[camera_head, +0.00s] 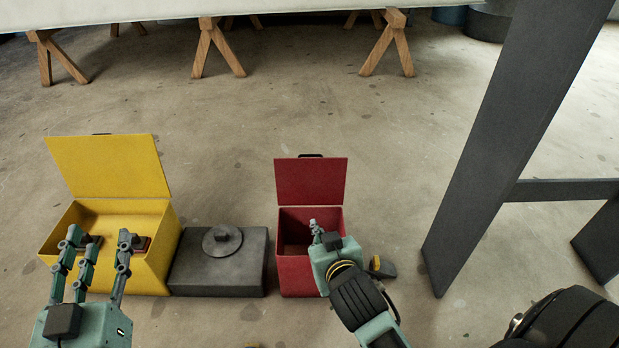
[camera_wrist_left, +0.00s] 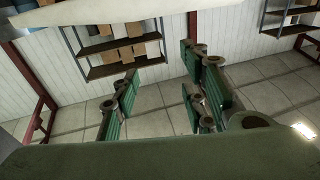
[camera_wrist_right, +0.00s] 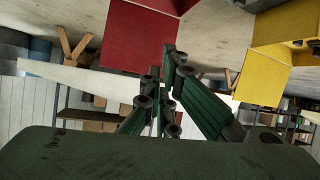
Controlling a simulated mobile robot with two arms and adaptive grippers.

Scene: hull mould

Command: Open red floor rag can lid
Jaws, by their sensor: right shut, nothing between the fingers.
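The red floor rag can (camera_head: 296,275) stands on the concrete floor, right of centre in the head view. Its red lid (camera_head: 311,181) stands upright behind the open box, with a dark handle at its top edge. The lid also shows in the right wrist view (camera_wrist_right: 136,40). My right gripper (camera_head: 315,228) is shut and empty, over the can's front right part and hiding some of the opening. I cannot tell whether it touches the can. My left gripper (camera_head: 101,238) is open and empty in front of the yellow box; its spread fingers also show in the left wrist view (camera_wrist_left: 160,65).
The yellow box (camera_head: 150,262) has its lid (camera_head: 108,166) raised and dark-and-red items inside. A dark grey block with a round cap (camera_head: 222,240) sits between the boxes. A small black-and-yellow object (camera_head: 382,267) lies right of the can. A dark frame leg (camera_head: 500,150) stands further right.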

